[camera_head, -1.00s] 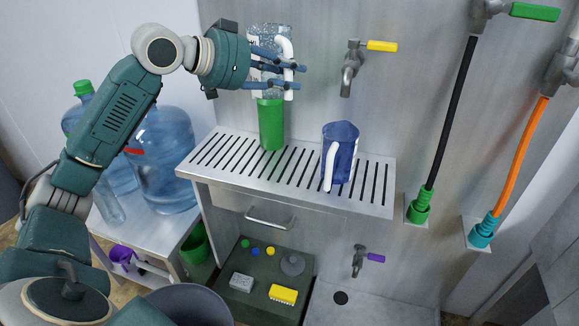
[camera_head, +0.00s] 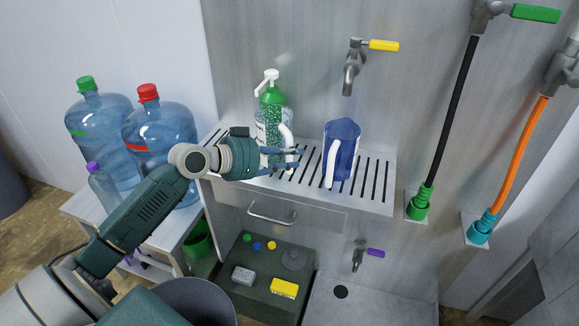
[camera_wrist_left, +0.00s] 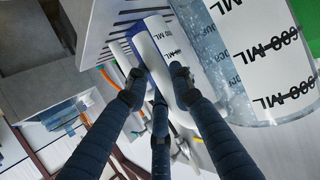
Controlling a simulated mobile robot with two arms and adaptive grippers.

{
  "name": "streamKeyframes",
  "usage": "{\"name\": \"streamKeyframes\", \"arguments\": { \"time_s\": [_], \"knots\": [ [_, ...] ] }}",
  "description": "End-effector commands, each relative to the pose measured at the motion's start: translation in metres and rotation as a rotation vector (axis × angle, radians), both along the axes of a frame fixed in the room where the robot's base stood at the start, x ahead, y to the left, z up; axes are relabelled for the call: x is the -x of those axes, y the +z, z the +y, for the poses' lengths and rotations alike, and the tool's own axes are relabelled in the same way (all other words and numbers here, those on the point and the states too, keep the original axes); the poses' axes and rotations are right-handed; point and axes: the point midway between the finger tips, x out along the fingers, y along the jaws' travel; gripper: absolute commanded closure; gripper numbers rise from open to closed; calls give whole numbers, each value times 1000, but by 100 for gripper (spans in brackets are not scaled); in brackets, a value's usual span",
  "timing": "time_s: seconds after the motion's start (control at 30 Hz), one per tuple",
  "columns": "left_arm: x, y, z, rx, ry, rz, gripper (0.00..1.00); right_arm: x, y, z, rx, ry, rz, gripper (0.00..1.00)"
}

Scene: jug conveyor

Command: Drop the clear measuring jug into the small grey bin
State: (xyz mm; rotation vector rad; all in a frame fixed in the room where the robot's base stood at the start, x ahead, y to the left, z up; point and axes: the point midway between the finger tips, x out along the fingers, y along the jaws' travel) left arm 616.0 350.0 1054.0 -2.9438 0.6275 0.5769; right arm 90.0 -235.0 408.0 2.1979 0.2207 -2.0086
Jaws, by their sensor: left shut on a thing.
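The clear measuring jug (camera_head: 263,123) with its white handle is in my left gripper (camera_head: 291,158), low at the left part of the slatted rack, in front of the green dispenser. I cannot tell whether its base touches the rack. In the left wrist view the jug (camera_wrist_left: 236,45), marked in ML, is at the upper right. The left fingers (camera_wrist_left: 155,82) are around its white handle (camera_wrist_left: 166,55). A grey bin (camera_head: 222,303), probably the small one, stands at the bottom left, partly hidden by my left arm. My right gripper is not in view.
A green pump dispenser (camera_head: 272,96) stands behind the jug. A blue jug (camera_head: 343,150) stands just right on the rack (camera_head: 375,180). A tap with a yellow handle (camera_head: 383,46) is above. Water bottles (camera_head: 160,135) stand left. A low green table (camera_head: 262,290) holds small items.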

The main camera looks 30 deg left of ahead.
Motion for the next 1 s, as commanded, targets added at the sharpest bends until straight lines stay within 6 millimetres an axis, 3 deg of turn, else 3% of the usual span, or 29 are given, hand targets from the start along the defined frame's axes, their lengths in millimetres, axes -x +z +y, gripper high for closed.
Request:
{"name": "streamKeyframes", "arguments": {
  "time_s": [0.27, 0.67, 0.7, 0.8, 1.0],
  "knots": [
    [0, -37, 0, 2, 1, 3, 100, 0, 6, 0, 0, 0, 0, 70],
    [0, -45, 0, -1, 0, 1, 100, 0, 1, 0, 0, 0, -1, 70],
    [0, -45, 0, 0, -1, 2, 76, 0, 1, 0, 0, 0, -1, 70],
    [1, -44, 0, 0, -1, 2, 59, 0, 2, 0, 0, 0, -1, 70],
    [0, -44, 0, 0, -1, 2, 59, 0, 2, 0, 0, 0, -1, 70]
  ]
}}
